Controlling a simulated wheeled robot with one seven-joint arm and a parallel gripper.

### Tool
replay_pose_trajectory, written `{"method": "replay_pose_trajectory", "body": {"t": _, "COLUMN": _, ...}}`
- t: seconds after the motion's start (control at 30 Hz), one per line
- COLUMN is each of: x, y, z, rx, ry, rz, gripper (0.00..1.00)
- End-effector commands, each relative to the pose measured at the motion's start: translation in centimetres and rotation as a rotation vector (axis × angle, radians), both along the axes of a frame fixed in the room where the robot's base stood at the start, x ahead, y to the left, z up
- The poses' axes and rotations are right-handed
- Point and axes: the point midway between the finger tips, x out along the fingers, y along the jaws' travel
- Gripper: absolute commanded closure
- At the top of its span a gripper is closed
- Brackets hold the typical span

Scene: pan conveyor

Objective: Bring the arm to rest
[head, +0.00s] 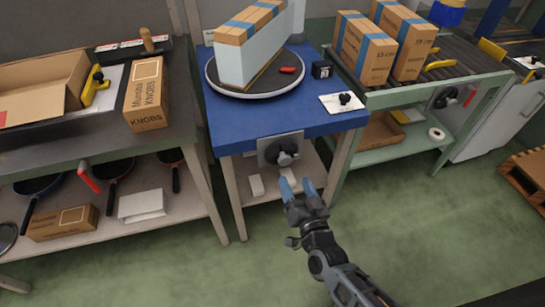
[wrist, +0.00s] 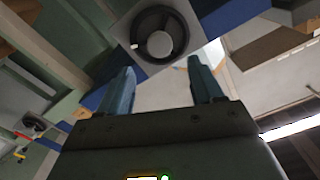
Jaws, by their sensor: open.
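My gripper (head: 298,187) is open and empty, with blue fingertips, in front of the blue table (head: 235,128). In the head view it is just below the black knob (head: 283,153) on the grey plate at the table's front; I cannot tell the exact gap. The two fingers of my gripper (wrist: 158,88) stand apart in the wrist view, with nothing between them. The knob (wrist: 158,42) shows beyond them there as a round dark dial on a square plate.
A workbench (head: 60,150) stands left, with a KNOBS box (head: 147,95). A roller conveyor (head: 455,80) with taped boxes is right. Green floor (head: 430,235) is free in front.

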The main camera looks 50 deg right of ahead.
Motion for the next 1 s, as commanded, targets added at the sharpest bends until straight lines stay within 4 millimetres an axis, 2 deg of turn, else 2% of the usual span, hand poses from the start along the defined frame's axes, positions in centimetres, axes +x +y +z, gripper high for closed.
{"method": "replay_pose_trajectory", "body": {"t": 0.27, "x": -0.1, "y": 0.1, "z": 0.0, "rx": 0.000, "ry": 0.001, "rz": 0.003, "gripper": 0.34}}
{"method": "replay_pose_trajectory", "body": {"t": 0.37, "x": -1.0, "y": 1.2, "z": 0.3, "rx": -0.005, "ry": 0.013, "rz": 0.024, "gripper": 0.34}}
{"method": "replay_pose_trajectory", "body": {"t": 0.47, "x": -3.0, "y": 3.6, "z": 1.0, "rx": -0.017, "ry": 0.041, "rz": 0.075, "gripper": 0.34}}
{"method": "replay_pose_trajectory", "body": {"t": 0.67, "x": -9.1, "y": 9.1, "z": 4.3, "rx": -0.069, "ry": 0.123, "rz": 0.221, "gripper": 0.34}}
{"method": "replay_pose_trajectory", "body": {"t": 0.8, "x": -13.2, "y": 12.0, "z": 7.6, "rx": -0.117, "ry": 0.184, "rz": 0.325, "gripper": 0.34}}
{"method": "replay_pose_trajectory", "body": {"t": 1.0, "x": -18.5, "y": 14.6, "z": 13.2, "rx": -0.199, "ry": 0.275, "rz": 0.468, "gripper": 0.34}}
